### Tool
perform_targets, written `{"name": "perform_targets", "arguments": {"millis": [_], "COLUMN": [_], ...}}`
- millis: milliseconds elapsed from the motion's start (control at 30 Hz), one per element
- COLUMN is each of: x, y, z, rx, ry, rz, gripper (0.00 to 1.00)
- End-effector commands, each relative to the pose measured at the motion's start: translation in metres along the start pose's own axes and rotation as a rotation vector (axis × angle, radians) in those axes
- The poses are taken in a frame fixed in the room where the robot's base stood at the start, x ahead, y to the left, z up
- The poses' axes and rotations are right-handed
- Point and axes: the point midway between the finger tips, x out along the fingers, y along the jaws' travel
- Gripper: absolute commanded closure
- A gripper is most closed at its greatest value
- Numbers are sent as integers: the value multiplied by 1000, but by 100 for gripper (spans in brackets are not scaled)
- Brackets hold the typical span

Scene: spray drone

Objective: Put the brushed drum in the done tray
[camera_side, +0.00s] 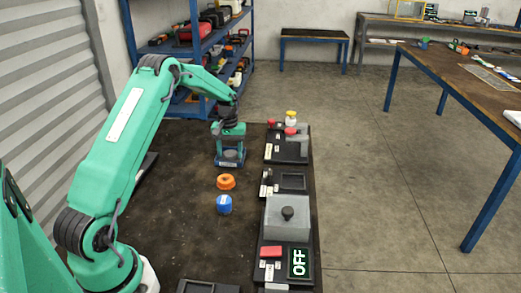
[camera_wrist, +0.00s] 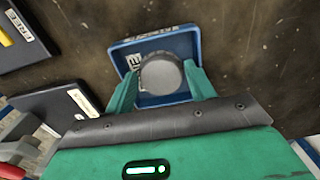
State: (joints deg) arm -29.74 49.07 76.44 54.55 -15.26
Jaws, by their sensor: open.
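A grey round drum (camera_wrist: 163,77) stands in a small blue tray (camera_wrist: 124,52) in the wrist view. The tray has white lettering that I cannot read fully. My gripper (camera_wrist: 162,92) is open, with one finger on each side of the drum. I cannot tell whether the fingers touch it. In the side view my gripper (camera_side: 229,147) points down over the blue tray (camera_side: 231,165), and the grey drum shows low between the fingers.
The dark bench top left of the loose pieces is mostly clear.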

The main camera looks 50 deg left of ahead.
Motion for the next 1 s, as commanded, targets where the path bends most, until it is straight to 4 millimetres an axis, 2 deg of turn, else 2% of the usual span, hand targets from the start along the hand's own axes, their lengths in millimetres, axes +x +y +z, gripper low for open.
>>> {"name": "perform_targets", "arguments": {"millis": [267,800,1000], "x": [-24,-105,-119], "y": [0,0,0], "z": [-1,-1,0], "rx": [0,0,0], "ry": [4,3,1], "rz": [1,1,0], "gripper": [46,46,46]}}
